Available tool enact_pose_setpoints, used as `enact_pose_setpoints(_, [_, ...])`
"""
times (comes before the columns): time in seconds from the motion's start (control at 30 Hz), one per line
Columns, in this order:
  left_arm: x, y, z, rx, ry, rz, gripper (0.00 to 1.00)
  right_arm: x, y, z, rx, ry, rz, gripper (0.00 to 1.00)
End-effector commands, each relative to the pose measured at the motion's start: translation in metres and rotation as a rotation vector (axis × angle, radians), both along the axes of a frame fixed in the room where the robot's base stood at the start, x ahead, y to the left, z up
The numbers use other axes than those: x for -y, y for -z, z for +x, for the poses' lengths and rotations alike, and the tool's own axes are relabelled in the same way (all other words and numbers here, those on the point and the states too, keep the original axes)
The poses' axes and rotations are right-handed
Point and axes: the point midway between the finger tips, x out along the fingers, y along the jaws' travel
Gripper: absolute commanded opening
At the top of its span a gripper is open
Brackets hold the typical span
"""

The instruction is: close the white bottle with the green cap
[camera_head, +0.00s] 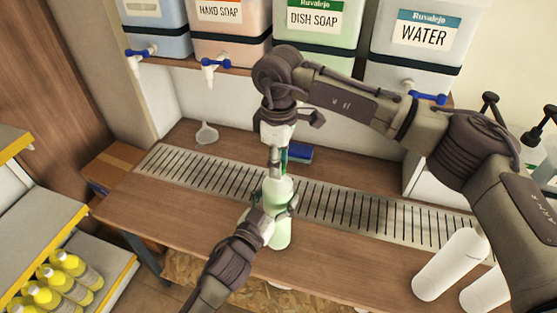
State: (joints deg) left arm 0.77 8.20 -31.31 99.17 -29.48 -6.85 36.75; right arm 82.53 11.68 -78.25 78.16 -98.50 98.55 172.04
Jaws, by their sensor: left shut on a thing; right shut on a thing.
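The white bottle (280,236) shows as pale green and stands at the front of the bench, close to the slotted grate. My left gripper (272,208) reaches in from below and is shut around the bottle's upper body. My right gripper (277,160) points down right above the bottle's neck and is shut on the green cap (284,160). Only a strip of green shows between its fingers. The gripper hides the bottle's mouth, so I cannot tell whether the cap touches it.
Drums with blue taps, including hand soap (218,28), dish soap (315,25) and water (420,40), stand on the shelf above. A white funnel (206,133) and a blue sponge (299,153) lie behind the grate (345,206).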

Motion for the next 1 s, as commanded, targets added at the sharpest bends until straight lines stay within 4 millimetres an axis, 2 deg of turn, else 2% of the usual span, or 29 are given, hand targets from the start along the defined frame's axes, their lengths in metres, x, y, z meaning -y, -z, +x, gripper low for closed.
enact_pose_setpoints(0.2, [0.000,0.001,0.000,-0.001,0.000,0.002,0.00,0.000,-0.001,0.001,0.002,-0.001,0.001,0.25])
enact_pose_setpoints(0.23, [0.000,0.001,0.000,-0.001,0.000,0.002,0.00,0.000,-0.001,0.001,0.002,-0.001,0.001,0.40])
enact_pose_setpoints(0.37, [0.000,0.001,0.000,-0.001,0.000,0.002,0.00,0.000,-0.001,0.001,0.003,-0.002,0.001,0.60])
enact_pose_setpoints(0.7, [0.000,0.001,0.000,-0.002,0.000,0.001,0.00,0.000,-0.003,0.000,0.001,-0.003,0.001,0.60])
enact_pose_setpoints(1.0, [0.000,0.001,0.000,-0.002,0.000,0.001,0.00,0.000,-0.038,0.001,0.002,-0.003,-0.001,0.60])
